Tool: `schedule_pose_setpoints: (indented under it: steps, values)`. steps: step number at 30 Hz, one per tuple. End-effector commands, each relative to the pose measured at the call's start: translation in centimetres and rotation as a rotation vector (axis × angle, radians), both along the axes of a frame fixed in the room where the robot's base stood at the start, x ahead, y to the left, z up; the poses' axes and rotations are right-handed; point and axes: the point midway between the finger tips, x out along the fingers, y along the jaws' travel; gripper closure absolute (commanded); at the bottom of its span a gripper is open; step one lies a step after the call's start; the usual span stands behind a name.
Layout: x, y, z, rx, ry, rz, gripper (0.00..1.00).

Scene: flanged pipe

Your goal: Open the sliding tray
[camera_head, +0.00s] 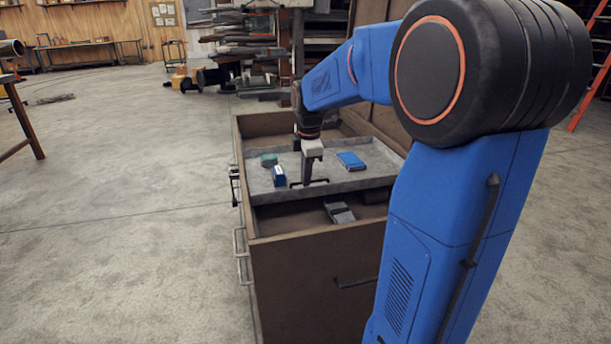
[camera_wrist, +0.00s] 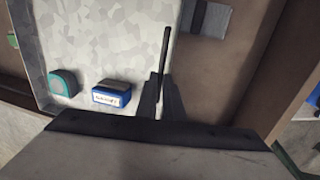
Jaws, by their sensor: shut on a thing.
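The sliding tray (camera_head: 365,183) is a shallow grey metal tray set inside the top of an open brown chest (camera_head: 318,270). My gripper (camera_head: 308,180) points down at the tray's near edge. It is shut on the dark bar handle there. In the wrist view the handle (camera_wrist: 165,50) runs between the dark fingers (camera_wrist: 160,98), with the tray's mottled floor (camera_wrist: 105,40) to the left. The fingers hide part of the handle.
On the tray lie a blue box (camera_head: 351,161), a blue-and-white box (camera_head: 279,176) and a teal item (camera_head: 269,160). A grey object (camera_head: 338,212) lies in the uncovered compartment below. Open concrete floor (camera_head: 130,240) is to the left. An orange ladder (camera_head: 590,90) stands far right.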

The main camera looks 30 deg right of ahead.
Motion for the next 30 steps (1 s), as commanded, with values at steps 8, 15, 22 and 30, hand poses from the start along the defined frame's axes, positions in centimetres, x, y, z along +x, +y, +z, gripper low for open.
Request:
schedule_pose_setpoints:
  steps: [8, 15, 22, 30]
  values:
    - [0.1, 0.0, 0.1, -0.001, -0.002, 0.000, 0.74]
    - [0.0, 0.0, 0.7, -0.001, -0.002, 0.000, 0.74]
    - [-0.7, 0.2, 4.3, -0.001, -0.005, 0.000, 0.74]
    - [-1.7, 0.5, 9.6, -0.001, -0.005, 0.000, 0.74]
